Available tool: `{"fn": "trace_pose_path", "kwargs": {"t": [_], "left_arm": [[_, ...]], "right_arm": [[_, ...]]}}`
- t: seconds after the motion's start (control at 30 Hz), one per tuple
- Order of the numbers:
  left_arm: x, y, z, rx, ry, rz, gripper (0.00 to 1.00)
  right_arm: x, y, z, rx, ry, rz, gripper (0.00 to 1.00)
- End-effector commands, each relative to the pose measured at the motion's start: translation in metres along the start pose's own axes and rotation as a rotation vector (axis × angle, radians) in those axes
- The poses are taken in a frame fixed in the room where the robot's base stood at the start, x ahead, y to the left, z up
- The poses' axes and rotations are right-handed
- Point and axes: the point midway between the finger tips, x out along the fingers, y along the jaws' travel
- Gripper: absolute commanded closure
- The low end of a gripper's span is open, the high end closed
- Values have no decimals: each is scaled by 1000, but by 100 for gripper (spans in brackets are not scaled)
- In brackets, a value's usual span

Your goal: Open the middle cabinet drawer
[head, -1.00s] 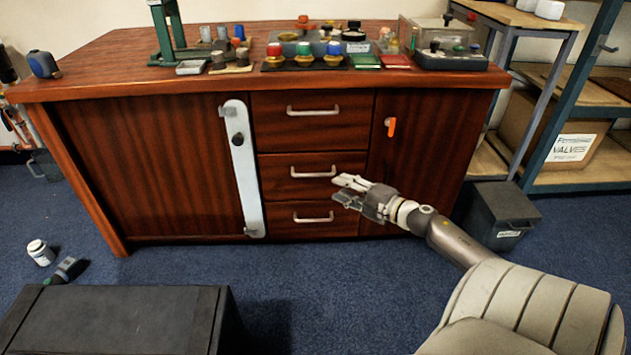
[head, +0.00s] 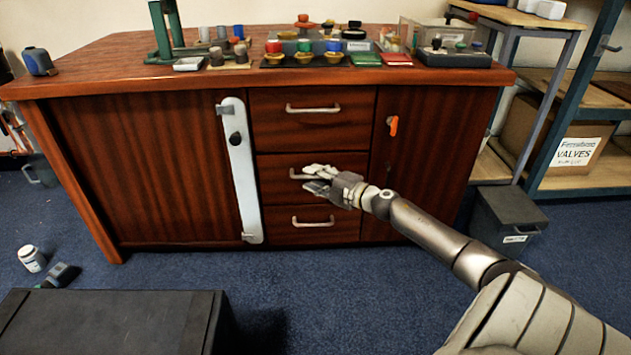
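The middle drawer (head: 274,182) of the wooden cabinet is closed, flush with the drawers above and below. The left end of its metal bar handle (head: 295,175) shows; the rest is behind my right gripper. My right gripper (head: 308,178) reaches in from the right, its fingers pointing left in front of the handle. The fingers are spread apart with a gap between them, and nothing shows held. I cannot tell whether they touch the handle. My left gripper is out of view.
The closed top drawer (head: 275,110) and bottom drawer (head: 275,226) have similar handles. A white metal strip (head: 240,165) stands left of the drawers; an orange handle (head: 393,126) is on the right door. A dark box (head: 110,325) sits on the floor in front.

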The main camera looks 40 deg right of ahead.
Motion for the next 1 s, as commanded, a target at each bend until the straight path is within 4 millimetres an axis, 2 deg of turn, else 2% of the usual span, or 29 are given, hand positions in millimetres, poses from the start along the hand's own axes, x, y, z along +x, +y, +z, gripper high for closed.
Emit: {"fn": "trace_pose_path", "kwargs": {"t": [0.33,0.6,1.0], "left_arm": [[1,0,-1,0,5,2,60],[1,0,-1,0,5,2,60],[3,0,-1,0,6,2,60]], "right_arm": [[2,0,0,0,-1,0,68],[2,0,0,0,-1,0,100],[1,0,-1,0,0,-1,100]]}}
